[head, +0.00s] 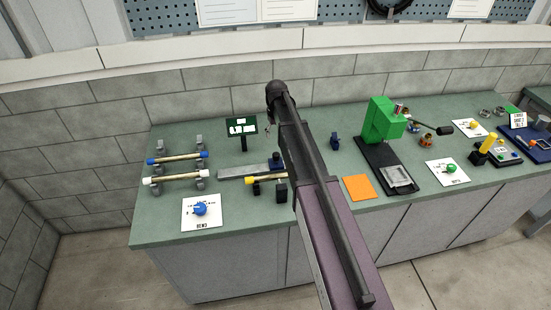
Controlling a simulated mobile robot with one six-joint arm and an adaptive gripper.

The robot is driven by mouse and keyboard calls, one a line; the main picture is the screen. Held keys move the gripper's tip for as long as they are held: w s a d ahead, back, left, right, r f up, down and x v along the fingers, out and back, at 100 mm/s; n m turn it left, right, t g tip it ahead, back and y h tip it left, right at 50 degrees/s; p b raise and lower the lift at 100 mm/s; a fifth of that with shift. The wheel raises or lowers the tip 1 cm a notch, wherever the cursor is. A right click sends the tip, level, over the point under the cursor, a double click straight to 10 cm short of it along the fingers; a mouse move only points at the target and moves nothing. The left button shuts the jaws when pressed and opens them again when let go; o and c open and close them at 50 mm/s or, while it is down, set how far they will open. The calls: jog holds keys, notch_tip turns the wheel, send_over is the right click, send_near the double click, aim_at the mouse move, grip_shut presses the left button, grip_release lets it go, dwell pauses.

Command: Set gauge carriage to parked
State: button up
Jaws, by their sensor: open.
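I cannot clearly single out the gauge carriage. A grey flat bar (243,171) lies on the bench left of my arm, with a small dark block (275,158) at its right end; these may belong to the gauge. A yellow-ended rod (262,179) lies just in front of the bar, near a black block (281,192). A small dark display with white marks (242,127) stands behind the bar. My arm crosses the middle of the view and hides what is behind it. My gripper is not visible.
Blue-ended (178,159) and white-ended (176,178) rods rest on grey supports at left. A card with a blue knob (200,209) lies in front. Right of my arm are an orange square (358,188), a green press (381,122) and a card with a green knob (450,170).

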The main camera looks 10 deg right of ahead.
aim_at(276, 154)
jog(key=shift+f, duration=0.1)
notch_tip(276, 154, down, 14)
jog(key=b, duration=1.3)
jog(key=shift+r+b, duration=0.2)
jog(key=shift+b, duration=0.15)
grip_shut()
dwell(0.3)
